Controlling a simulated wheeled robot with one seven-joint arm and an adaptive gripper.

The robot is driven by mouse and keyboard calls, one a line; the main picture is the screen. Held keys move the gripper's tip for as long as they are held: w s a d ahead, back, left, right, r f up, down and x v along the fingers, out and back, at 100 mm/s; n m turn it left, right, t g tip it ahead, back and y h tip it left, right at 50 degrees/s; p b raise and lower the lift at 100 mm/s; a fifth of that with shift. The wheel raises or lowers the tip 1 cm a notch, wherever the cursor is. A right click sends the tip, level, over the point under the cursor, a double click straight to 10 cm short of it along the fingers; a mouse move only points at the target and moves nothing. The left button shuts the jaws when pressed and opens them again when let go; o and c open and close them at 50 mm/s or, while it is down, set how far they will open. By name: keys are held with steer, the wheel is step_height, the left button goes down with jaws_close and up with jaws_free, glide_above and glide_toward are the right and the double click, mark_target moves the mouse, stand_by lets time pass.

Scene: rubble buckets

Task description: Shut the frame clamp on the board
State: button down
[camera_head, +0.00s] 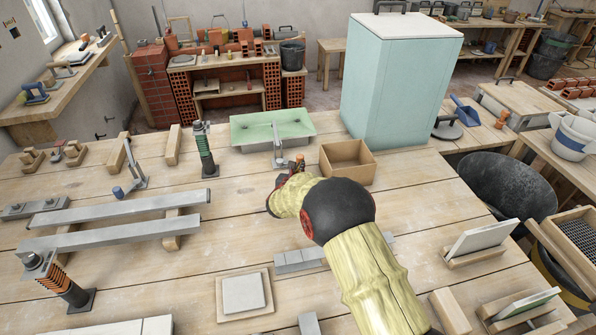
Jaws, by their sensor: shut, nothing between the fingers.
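A metal clamp (278,148) with an upright bar and an orange-tipped handle stands at the front edge of a pale green tray-like panel (245,128), at the back middle of the bench. A second clamp (135,168) with a blue-tipped handle stands farther left. I cannot tell for sure which of them is the frame clamp, or which piece is its board. My gripper (281,184) is shut and empty, just in front of the orange-tipped clamp. My arm and the gripper's own body hide much of its fingers, and I cannot tell whether it touches the handle.
An open wooden box (347,178) stands close right of my gripper, with a tall pale green cabinet (395,85) behind it. Long metal bars (115,222) lie at the left. A pale tile (243,293) lies in front. Bare planks separate them.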

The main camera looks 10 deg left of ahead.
steer(key=shift+w+d+b, duration=0.25)
steer(key=shift+w+b, duration=0.15)
steer(key=shift+w, duration=0.5)
steer(key=shift+w+d+b, duration=0.25)
steer(key=shift+w+b, duration=0.1)
steer(key=shift+w, duration=0.5)
